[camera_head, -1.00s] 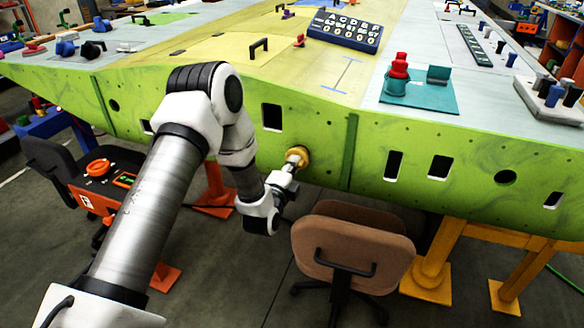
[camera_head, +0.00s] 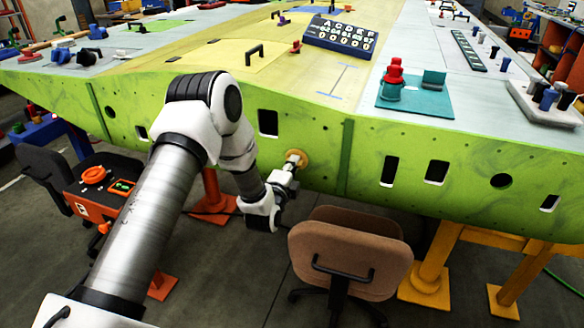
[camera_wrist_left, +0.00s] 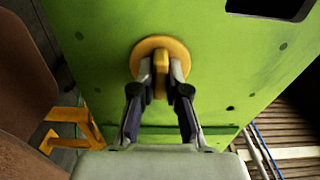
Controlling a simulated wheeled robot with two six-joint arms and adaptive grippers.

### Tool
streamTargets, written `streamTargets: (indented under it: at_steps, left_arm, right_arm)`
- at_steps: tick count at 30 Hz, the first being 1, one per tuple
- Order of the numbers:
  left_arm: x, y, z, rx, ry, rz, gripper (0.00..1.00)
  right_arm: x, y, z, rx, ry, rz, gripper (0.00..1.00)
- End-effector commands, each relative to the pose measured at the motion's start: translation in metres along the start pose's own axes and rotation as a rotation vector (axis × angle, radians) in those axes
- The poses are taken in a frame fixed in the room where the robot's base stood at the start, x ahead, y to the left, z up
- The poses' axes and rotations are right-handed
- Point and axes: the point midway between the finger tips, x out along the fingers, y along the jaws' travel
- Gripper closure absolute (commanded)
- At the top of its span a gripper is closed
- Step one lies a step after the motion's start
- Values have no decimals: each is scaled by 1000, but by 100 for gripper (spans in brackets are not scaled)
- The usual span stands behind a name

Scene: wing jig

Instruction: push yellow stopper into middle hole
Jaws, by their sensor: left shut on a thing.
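The yellow stopper (camera_head: 298,158) is a round disc with a raised grip, set against the green side panel (camera_head: 325,165) of the wing. In the left wrist view the stopper (camera_wrist_left: 178,48) lies against the panel, and the hole behind it is hidden. My left gripper (camera_head: 289,168) is shut on the stopper's grip; in the left wrist view its two fingers (camera_wrist_left: 161,75) stand on either side of it. I cannot tell how deep the stopper sits. My right gripper is not in view.
A brown chair (camera_head: 347,255) stands just below and right of my left gripper. A rectangular opening (camera_head: 268,123) is up and left of the stopper. Yellow supports (camera_head: 430,275) stand at the right.

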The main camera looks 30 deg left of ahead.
Motion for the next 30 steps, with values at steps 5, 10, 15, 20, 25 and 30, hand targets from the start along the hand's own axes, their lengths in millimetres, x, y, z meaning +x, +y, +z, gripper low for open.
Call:
streamTargets:
  at_steps: [5,10,15,20,25,30]
  left_arm:
    - [0,0,0,0,0,-1,100]
    - [0,0,0,0,0,-1,57]
    - [0,0,0,0,0,0,57]
    - [-8,0,0,-1,0,1,57]
    - [-42,1,0,-1,1,4,57]
    - [-87,1,0,-1,0,4,57]
  right_arm:
    - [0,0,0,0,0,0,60]
    - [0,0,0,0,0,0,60]
    - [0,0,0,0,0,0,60]
    - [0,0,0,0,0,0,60]
    - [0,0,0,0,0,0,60]
    - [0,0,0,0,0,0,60]
